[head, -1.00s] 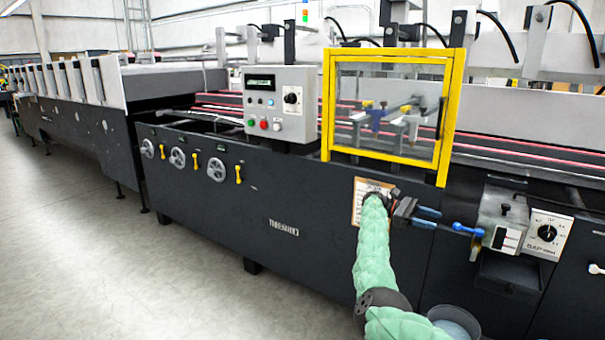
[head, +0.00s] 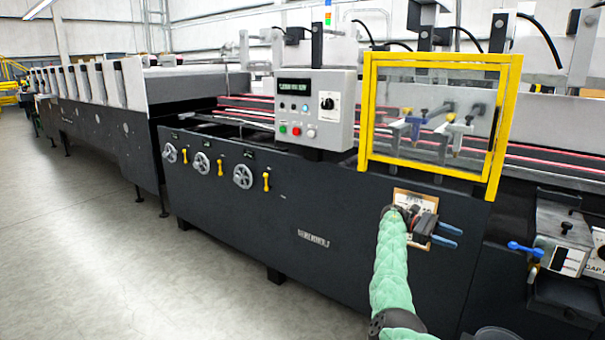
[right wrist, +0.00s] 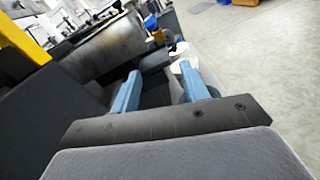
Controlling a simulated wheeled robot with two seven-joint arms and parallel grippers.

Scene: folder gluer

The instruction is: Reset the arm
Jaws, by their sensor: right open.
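My right arm, in a green sleeve, reaches up from the bottom of the head view. Its right gripper (head: 447,236) has two blue fingers pointing right, apart and empty, in front of the machine's dark front panel. In the right wrist view the open gripper (right wrist: 158,92) shows a clear gap between its blue fingers, with nothing between them. A clipboard with paper (head: 413,203) on the panel is partly hidden behind the gripper. My left gripper is not in view.
The folder gluer's dark panel (head: 300,210) runs across the view. A grey control box (head: 315,110) and a yellow-framed clear guard (head: 515,110) stand on top. A glue unit with a blue lever (head: 525,249) is at right. Grey floor (head: 120,260) is free at left.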

